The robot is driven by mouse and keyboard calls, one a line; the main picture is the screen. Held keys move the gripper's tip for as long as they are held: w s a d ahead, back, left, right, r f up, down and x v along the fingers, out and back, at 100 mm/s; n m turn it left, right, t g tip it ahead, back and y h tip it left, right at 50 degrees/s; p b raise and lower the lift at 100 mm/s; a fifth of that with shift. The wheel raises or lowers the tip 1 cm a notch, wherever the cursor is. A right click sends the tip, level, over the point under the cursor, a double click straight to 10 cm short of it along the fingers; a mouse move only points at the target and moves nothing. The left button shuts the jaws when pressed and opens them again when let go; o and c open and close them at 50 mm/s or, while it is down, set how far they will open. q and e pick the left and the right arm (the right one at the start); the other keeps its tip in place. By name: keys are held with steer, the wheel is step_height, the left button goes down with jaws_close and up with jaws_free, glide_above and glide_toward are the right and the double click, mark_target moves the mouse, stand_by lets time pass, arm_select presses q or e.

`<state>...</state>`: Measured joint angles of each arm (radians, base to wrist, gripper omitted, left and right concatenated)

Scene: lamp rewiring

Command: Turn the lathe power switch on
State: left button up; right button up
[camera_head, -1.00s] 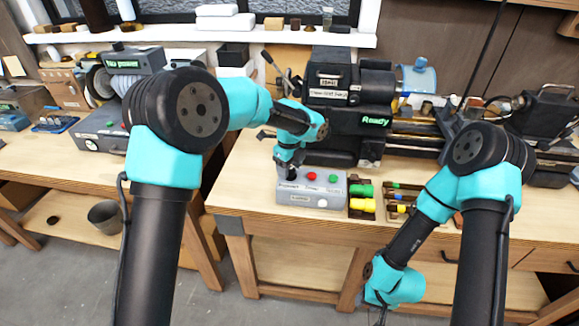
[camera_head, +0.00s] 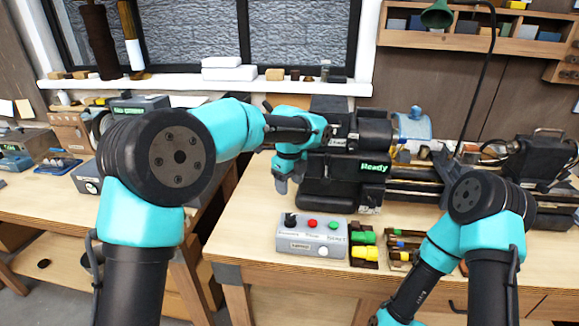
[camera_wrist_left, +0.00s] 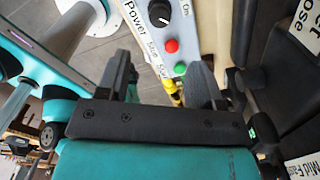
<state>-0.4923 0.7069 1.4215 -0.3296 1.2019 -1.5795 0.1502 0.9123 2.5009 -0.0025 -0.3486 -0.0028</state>
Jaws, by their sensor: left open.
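The grey lathe control box (camera_head: 283,244) sits at the bench's front edge. Its black rotary power knob (camera_head: 290,219) is on the left of the top, beside a red button (camera_head: 312,223) and a green button (camera_head: 334,224). In the left wrist view the knob (camera_wrist_left: 160,13) shows near the "Power" and "On" labels; its exact setting is hard to tell. My left gripper (camera_head: 281,184) is above and behind the box, apart from the knob. Its fingers (camera_wrist_left: 163,72) are spread and empty. The lathe (camera_head: 345,165) has a display with green "Ready". My right gripper is out of view.
Yellow and green pieces (camera_head: 365,246) lie in a tray just right of the box. A machine (camera_head: 140,106) with a small green display stands on the left bench. Bare bench top shows left of the box.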

arm_select(q)
step_height(320, 180, up, 6)
steer(key=shift+f, duration=0.25)
